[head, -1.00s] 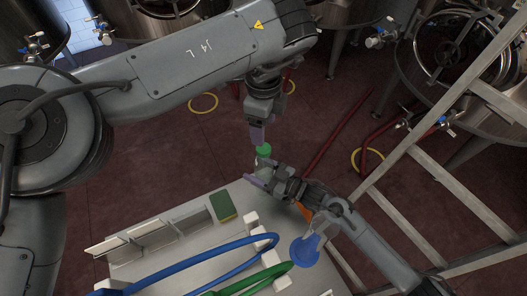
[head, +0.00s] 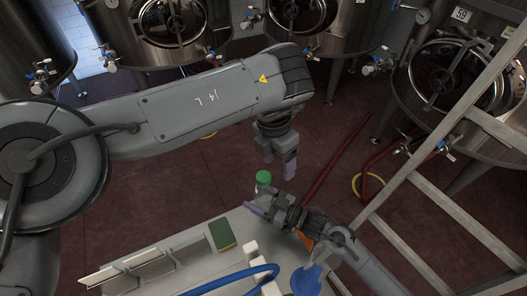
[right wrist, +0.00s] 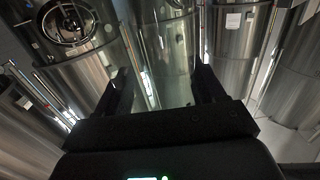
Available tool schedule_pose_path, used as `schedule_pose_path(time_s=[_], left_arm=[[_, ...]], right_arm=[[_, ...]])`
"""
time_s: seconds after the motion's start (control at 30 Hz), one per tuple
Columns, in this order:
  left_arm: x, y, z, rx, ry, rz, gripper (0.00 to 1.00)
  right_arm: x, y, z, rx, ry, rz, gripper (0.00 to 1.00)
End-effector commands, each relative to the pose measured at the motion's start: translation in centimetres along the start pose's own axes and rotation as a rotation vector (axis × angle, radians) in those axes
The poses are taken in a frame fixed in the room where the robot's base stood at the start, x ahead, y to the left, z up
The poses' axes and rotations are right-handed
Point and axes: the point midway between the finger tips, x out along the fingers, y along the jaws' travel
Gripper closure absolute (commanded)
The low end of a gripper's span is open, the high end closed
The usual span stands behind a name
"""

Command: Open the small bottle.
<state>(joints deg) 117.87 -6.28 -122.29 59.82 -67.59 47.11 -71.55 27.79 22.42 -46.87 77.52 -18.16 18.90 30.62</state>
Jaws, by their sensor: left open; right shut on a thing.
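The small bottle (head: 262,189) is pale and see-through, with a green cap (head: 263,177) on top. It stands about upright beyond the far edge of the work table. My right gripper (head: 257,206) is shut on the bottle's body, below the cap, and partly hides it. My left gripper (head: 278,166) is open and empty, just above and to the right of the cap, its fingers pointing down. In the right wrist view my dark right fingers (right wrist: 164,88) show, but I cannot make out the bottle clearly there.
The grey table (head: 195,262) carries a green and yellow sponge (head: 222,236), a blue hose (head: 235,278) and white blocks. A blue funnel-like piece (head: 306,281) lies near my right arm. A metal ladder frame (head: 440,150) stands at the right. Steel tanks (head: 165,30) line the back.

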Motion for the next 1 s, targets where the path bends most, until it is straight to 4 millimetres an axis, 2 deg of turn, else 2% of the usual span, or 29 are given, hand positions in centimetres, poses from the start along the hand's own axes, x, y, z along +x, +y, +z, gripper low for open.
schedule_pose_path(time_s=[0.3, 0.6, 0.67, 0.83, 1.0], left_arm=[[0.6, -0.3, -0.1, 0.786, 0.008, -0.013, 0.34], [0.5, 0.4, -1.0, 1.362, 0.045, -0.012, 0.34], [-0.1, 1.1, -1.5, 1.418, 0.071, 0.001, 0.34], [-1.5, 2.7, -2.1, 1.408, 0.120, 0.052, 0.34], [-1.0, 2.8, -2.0, 1.408, 0.120, 0.064, 0.34]], right_arm=[[0.0, 0.0, 0.0, 0.000, 0.000, 0.000, 1.00], [0.0, 0.0, 0.0, 0.000, 0.000, 0.000, 1.00], [0.0, 0.0, 0.0, 0.000, 0.000, 0.000, 1.00], [0.0, 0.0, 0.0, 0.000, 0.000, 0.000, 1.00], [0.0, 0.0, 0.0, 0.000, 0.000, 0.000, 1.00]])
